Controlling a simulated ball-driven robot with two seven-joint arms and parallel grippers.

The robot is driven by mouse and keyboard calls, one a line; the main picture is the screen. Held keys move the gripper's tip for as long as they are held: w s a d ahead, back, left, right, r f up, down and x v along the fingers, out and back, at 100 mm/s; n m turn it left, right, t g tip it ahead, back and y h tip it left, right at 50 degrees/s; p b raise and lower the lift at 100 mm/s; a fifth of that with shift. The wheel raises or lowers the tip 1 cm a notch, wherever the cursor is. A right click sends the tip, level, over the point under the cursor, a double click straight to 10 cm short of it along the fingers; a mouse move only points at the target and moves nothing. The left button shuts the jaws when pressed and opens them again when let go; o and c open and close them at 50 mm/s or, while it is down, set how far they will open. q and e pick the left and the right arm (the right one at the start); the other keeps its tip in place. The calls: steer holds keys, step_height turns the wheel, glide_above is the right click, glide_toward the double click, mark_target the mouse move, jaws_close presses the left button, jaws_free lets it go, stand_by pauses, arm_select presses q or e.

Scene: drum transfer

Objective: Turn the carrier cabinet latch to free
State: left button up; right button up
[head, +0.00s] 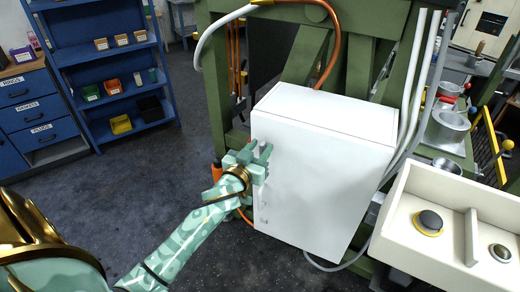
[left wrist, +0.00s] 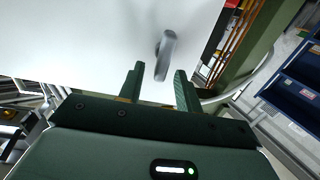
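The carrier cabinet (head: 330,165) is a white box on the green frame; its white face (left wrist: 90,35) fills the upper part of the left wrist view. A grey latch lever (left wrist: 166,55) stands out from that face. My left gripper (head: 264,152) is at the cabinet's left front edge. In the left wrist view its two dark green fingers (left wrist: 160,88) are apart and empty. The lever lies just beyond the fingertips, roughly in line with the gap; contact is not visible. In the head view the gripper seems to hide the lever. My right gripper is not in view.
A pale handle-like fitting (head: 262,207) is on the cabinet below my left gripper. The green frame (head: 380,50) with orange and white hoses surrounds the cabinet. A cream tray (head: 420,250) stands at right. Blue shelves (head: 105,65) stand back left; the floor between is clear.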

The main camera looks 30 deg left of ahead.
arm_select(q)
steer(key=shift+w, duration=0.15)
jaws_close()
steer(key=shift+d+r+m, duration=0.1)
steer(key=shift+m, duration=0.3)
steer(key=shift+d+m+p, duration=0.15)
steer(key=shift+m+p, duration=0.55)
steer(key=shift+m, duration=0.4)
steer(key=m, duration=0.1)
steer(key=m+p, duration=0.1)
steer(key=m, duration=0.1)
steer(key=shift+w+d+m, duration=0.1)
steer(key=shift+d+m, duration=0.2)
steer(key=shift+d, duration=0.05)
steer(key=m, duration=0.3)
steer(key=f+m, duration=0.1)
steer(key=m, duration=0.3)
steer(key=d+f+m, duration=0.1)
steer(key=m, duration=0.3)
steer(key=shift+f+b, duration=0.2)
steer(key=shift+b, duration=0.1)
steer(key=shift+m, duration=0.4)
